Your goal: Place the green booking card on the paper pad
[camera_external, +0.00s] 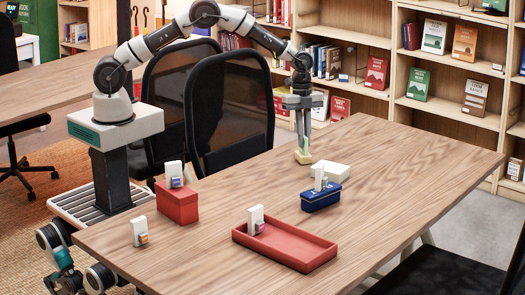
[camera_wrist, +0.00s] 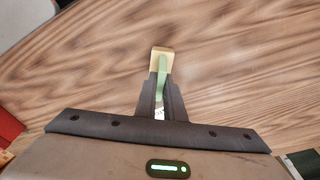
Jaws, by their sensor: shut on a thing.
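My gripper (camera_external: 302,146) points down over the far side of the wooden table and is shut on the green booking card. In the wrist view the green card (camera_wrist: 163,68) shows as a thin strip between my fingers (camera_wrist: 160,95), with a pale yellow block-like part (camera_wrist: 161,52) at its far end. That pale part also shows under my fingertips in the external view (camera_external: 303,158), at or just above the tabletop; I cannot tell if it touches. A flat cream block (camera_external: 334,168), probably the paper pad, lies to the right and nearer, behind the blue box.
A blue box (camera_external: 322,200) with white upright pieces stands before the cream block. A red tray (camera_external: 300,256), a red box (camera_external: 178,205) and a small white stand (camera_external: 139,232) are nearer and left. The table's right side (camera_external: 430,165) is clear. Black chairs (camera_external: 232,105) stand behind.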

